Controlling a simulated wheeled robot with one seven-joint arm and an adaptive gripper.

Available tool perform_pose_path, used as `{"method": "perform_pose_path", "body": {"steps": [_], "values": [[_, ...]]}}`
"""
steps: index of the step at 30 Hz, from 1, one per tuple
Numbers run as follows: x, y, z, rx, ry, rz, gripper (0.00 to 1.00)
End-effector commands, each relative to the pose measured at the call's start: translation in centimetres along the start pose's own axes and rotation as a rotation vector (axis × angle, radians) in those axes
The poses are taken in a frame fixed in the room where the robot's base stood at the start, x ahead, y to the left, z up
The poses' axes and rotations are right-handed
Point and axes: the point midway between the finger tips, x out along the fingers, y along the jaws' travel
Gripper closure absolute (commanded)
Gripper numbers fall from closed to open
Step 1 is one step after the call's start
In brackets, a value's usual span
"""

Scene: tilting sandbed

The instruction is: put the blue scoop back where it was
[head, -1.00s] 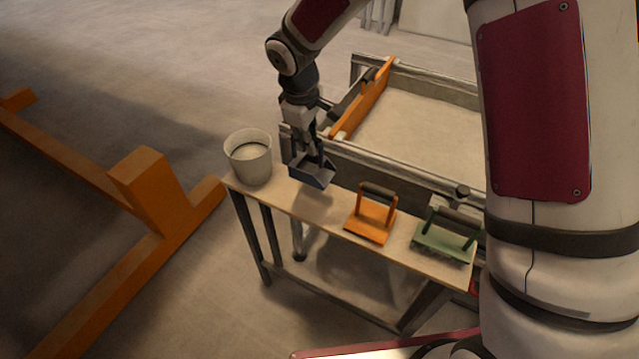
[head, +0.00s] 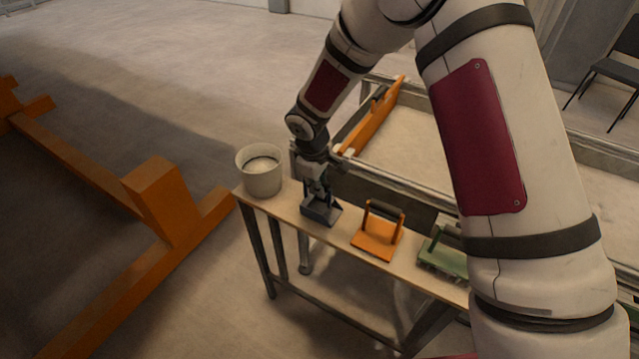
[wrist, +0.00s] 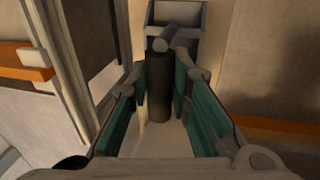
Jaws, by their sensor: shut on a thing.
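The blue scoop (head: 321,213), dark blue-grey, is at the bench top between the white bucket and the orange tool. It looks level, on the wood or very close above it; I cannot tell which. My gripper (head: 319,188) is above it, shut on its handle. In the wrist view the dark handle (wrist: 159,88) stands between the teal finger pads of my gripper (wrist: 170,100), and part of the scoop's grey body (wrist: 185,14) shows beyond. The fingers hide some of the scoop.
The narrow wooden bench (head: 405,266) also bears a white bucket (head: 261,176) at its left end, an orange tool (head: 377,238) with a dark handle, and a green tool (head: 443,258) partly behind my arm. The sandbed (head: 400,140) with its orange board (head: 372,116) lies behind.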

Motion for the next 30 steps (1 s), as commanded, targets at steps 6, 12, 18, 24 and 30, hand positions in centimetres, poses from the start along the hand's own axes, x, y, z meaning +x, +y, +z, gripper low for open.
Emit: {"method": "perform_pose_path", "body": {"steps": [6, 12, 18, 24, 30], "values": [[0.3, -0.1, 0.0, 0.0, 0.0, 0.0, 0.66], [0.3, -0.1, 0.0, 0.0, 0.0, -0.001, 0.61], [-0.2, 0.0, 0.0, 0.001, 0.0, 0.0, 0.61], [-2.8, 0.1, -0.1, 0.001, 0.002, 0.002, 0.61], [-7.0, 0.1, -0.1, 0.001, 0.003, 0.002, 0.61]]}}
